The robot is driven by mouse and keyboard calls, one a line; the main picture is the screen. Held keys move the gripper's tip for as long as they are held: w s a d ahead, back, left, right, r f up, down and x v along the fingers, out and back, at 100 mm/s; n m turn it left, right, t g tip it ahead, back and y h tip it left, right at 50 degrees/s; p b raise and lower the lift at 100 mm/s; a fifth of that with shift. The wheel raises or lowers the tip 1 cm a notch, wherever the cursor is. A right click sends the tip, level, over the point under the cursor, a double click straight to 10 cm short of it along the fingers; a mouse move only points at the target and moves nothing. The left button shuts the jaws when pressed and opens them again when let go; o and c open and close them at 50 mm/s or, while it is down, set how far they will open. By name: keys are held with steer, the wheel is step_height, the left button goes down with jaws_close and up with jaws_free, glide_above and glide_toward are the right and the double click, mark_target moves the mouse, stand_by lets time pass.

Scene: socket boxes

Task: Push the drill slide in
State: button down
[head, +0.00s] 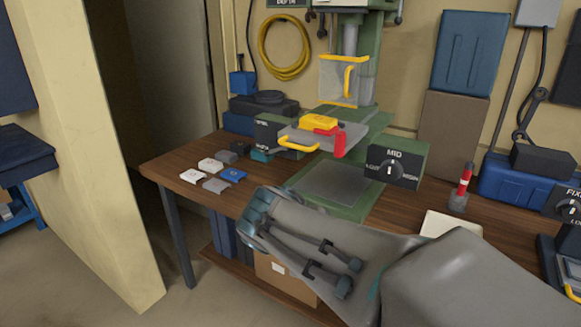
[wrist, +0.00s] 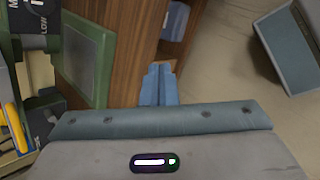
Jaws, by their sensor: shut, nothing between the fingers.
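The drill press stands on the bench with a green column (head: 363,65) and a clear guard with a yellow frame (head: 345,80). Its grey slide (head: 352,137) lies across the green table, with a yellow handle (head: 300,139) at its left end. A yellow block (head: 318,121) and a red clamp (head: 327,140) sit on the slide. My gripper (head: 257,208) is in front of the bench edge, below and left of the slide, apart from it. In the wrist view its blue fingers (wrist: 158,86) are together and empty. A yellow part (wrist: 15,128) shows at the left edge.
Several small white, grey and blue blocks (head: 210,168) lie on the left of the bench. A box with a MID dial (head: 397,164) stands right of the drill base (head: 335,184).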

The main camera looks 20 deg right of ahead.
steer(key=w+a+r+n+t+h+b, duration=0.2)
steer(key=w+r+n+t+h+b, duration=0.5)
steer(key=w+r+n, duration=0.5)
steer(key=w+d+f+n, duration=0.2)
steer(key=w+d, duration=0.5)
steer(key=d, duration=0.4)
steer(key=shift+f+b, duration=0.4)
steer(key=shift+f, duration=0.2)
steer(key=shift+w, duration=0.1)
